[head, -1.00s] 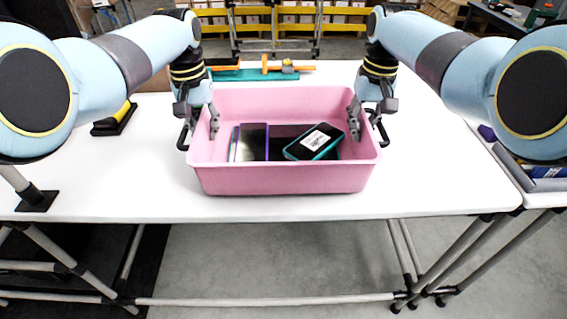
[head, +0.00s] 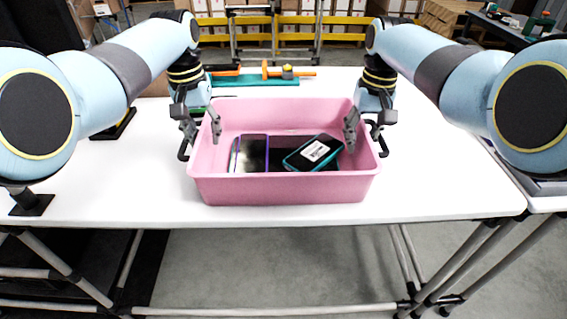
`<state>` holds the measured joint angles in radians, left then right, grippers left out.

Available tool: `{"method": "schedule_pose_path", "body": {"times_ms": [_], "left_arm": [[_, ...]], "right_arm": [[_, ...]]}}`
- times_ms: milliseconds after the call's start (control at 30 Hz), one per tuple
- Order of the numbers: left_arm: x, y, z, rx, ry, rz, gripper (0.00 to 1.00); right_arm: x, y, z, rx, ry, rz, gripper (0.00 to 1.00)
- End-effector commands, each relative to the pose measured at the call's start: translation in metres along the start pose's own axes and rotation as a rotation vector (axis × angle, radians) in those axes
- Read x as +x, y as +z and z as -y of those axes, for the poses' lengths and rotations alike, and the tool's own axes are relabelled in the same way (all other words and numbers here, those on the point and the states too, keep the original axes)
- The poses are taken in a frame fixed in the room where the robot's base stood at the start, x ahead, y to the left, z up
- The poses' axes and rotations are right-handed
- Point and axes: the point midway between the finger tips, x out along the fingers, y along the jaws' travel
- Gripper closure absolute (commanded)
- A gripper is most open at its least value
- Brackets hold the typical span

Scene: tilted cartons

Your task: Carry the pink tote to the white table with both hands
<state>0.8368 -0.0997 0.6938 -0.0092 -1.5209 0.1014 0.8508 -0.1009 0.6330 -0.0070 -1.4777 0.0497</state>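The pink tote (head: 282,190) stands upright on the white table (head: 120,190), close to its front edge. Inside it lie a dark flat item with a purple edge (head: 252,154) and a teal-edged dark item with a white label (head: 314,153). My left gripper (head: 200,138) is at the tote's left side wall, with one finger inside and one outside. My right gripper (head: 366,138) straddles the right side wall in the same way. Both grippers look open, with their fingers spread apart around the walls. The tote's underside is hidden.
Behind the tote lie a teal item (head: 255,81) and an orange tool (head: 288,71). A black and yellow object (head: 118,124) is at the left. Another table adjoins at the right. Bare tabletop shows on both sides of the tote.

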Motion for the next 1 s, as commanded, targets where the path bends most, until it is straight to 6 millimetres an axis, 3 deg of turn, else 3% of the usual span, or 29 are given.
{"method": "schedule_pose_path", "body": {"times_ms": [300, 567, 1000], "left_arm": [[-0.049, 0.0, -0.002, 0.001, 0.002, -0.002, 0.71], [-0.062, 0.001, -0.002, 0.001, 0.003, 0.002, 0.71], [-0.061, 0.001, -0.002, 0.001, 0.003, 0.001, 0.71]], "right_arm": [[0.0, 0.0, -0.001, 0.0, 0.002, -0.001, 0.71], [-0.009, -0.001, -0.001, 0.0, 0.001, -0.004, 0.71], [-0.098, -0.001, 0.0, 0.0, 0.0, -0.004, 0.71]]}}
